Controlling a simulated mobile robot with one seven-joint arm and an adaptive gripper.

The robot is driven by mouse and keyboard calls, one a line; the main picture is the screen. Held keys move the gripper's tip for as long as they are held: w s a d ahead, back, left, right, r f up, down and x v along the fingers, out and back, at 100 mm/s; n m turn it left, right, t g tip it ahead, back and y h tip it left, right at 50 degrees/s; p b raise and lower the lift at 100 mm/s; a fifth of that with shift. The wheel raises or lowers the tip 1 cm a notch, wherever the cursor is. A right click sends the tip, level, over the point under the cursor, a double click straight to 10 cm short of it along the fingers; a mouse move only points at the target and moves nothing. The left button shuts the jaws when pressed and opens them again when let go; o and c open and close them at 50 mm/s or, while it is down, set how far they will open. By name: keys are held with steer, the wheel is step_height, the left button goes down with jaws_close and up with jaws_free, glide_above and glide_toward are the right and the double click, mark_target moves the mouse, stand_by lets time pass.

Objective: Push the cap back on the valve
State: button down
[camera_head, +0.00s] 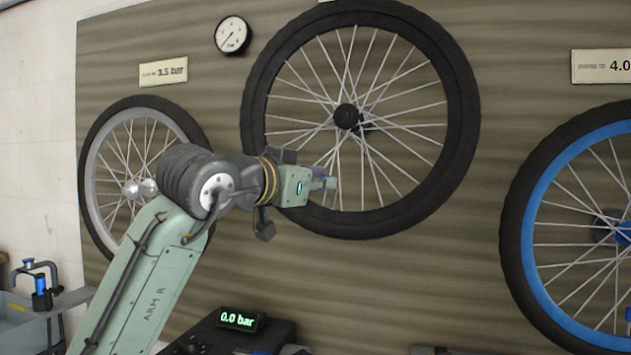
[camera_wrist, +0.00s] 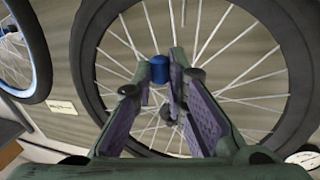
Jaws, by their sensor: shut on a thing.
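My gripper (camera_head: 325,183) is in front of the lower part of the middle wheel (camera_head: 262,98), over the spokes just inside the black tyre. In the wrist view my gripper (camera_wrist: 164,84) has its fingers shut on a small blue cap (camera_wrist: 157,93). In the head view the cap cannot be told apart from the fingers. The valve cannot be made out in either view, so I cannot tell whether the cap touches it. The middle wheel also shows behind the fingers in the wrist view (camera_wrist: 88,75).
A silver-rimmed wheel (camera_head: 93,180) hangs at left and a blue-rimmed wheel (camera_head: 535,225) at right. A round gauge (camera_head: 232,36) is on the board above. A display reading 0.0 bar (camera_head: 240,319) stands below. A grey tray with blue-topped items (camera_head: 40,310) is at lower left.

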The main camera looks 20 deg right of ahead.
steer(key=shift+w+d+p, duration=0.85)
steer(key=shift+w+d, duration=0.2)
steer(key=shift+w, duration=0.5)
steer(key=shift+w+d+p, duration=0.9)
steer(key=shift+w+d, duration=0.1)
steer(key=shift+w, duration=0.5)
steer(key=shift+w+d+p, duration=0.85)
steer(key=shift+w+d, duration=0.2)
steer(key=shift+w, duration=0.5)
steer(key=shift+a, duration=0.1)
steer(key=shift+a+f, duration=0.15)
steer(key=shift+f, duration=0.7)
steer(key=c, duration=1.5)
jaws_free()
